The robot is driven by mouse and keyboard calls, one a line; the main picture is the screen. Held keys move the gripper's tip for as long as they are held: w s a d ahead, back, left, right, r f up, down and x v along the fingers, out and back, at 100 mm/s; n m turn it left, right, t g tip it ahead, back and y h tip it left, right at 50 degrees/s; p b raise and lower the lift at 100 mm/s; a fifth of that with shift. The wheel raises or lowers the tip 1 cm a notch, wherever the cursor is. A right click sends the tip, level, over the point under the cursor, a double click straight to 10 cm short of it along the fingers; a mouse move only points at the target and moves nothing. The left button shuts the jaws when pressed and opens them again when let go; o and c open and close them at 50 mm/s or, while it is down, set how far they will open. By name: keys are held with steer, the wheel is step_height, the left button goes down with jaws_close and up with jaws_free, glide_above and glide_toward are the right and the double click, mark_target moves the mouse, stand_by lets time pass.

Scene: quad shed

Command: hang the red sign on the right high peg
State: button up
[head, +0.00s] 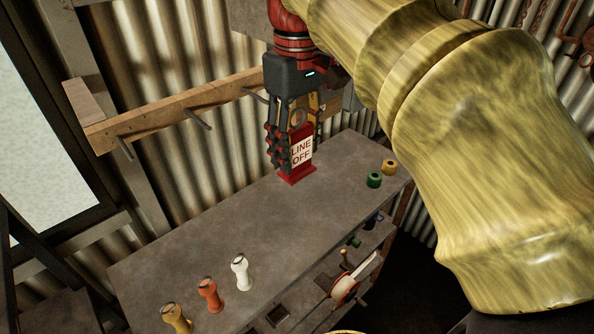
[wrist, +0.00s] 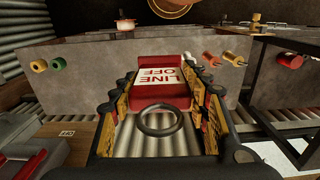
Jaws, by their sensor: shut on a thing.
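The red sign (head: 298,174) has a white label reading LINE OFF and is upright over the back of the grey bench; I cannot tell whether its base touches the bench top. My gripper (head: 291,150) points down and is shut on the sign, with its fingers on both sides. In the wrist view the sign (wrist: 160,95) sits between the yellow-lined fingers of my gripper (wrist: 162,88), its dark ring (wrist: 159,120) toward the camera. A wooden rail (head: 165,110) on the wall bears dark pegs. One peg (head: 253,95) shows just left of my gripper; the rail farther right is partly hidden.
The grey bench (head: 215,230) is mostly clear in the middle. Yellow (head: 176,318), orange (head: 209,295) and white (head: 240,271) knobs stand at its near left. Green (head: 374,179) and amber (head: 389,167) ones are at the right. A reel (head: 343,289) is at the bench front.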

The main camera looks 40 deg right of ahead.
steer(key=shift+w+r, duration=0.1)
steer(key=shift+r, duration=0.25)
steer(key=w+f+p, duration=0.1)
steer(key=w+p, duration=0.1)
steer(key=w, duration=0.8)
steer(key=shift+a+f, duration=0.15)
steer(key=shift+f, duration=0.2)
stand_by(0.6)
stand_by(0.5)
steer(key=o, duration=1.1)
steer(key=shift+o, duration=0.9)
step_height(320, 180, up, 12)
steer(key=shift+f, duration=0.1)
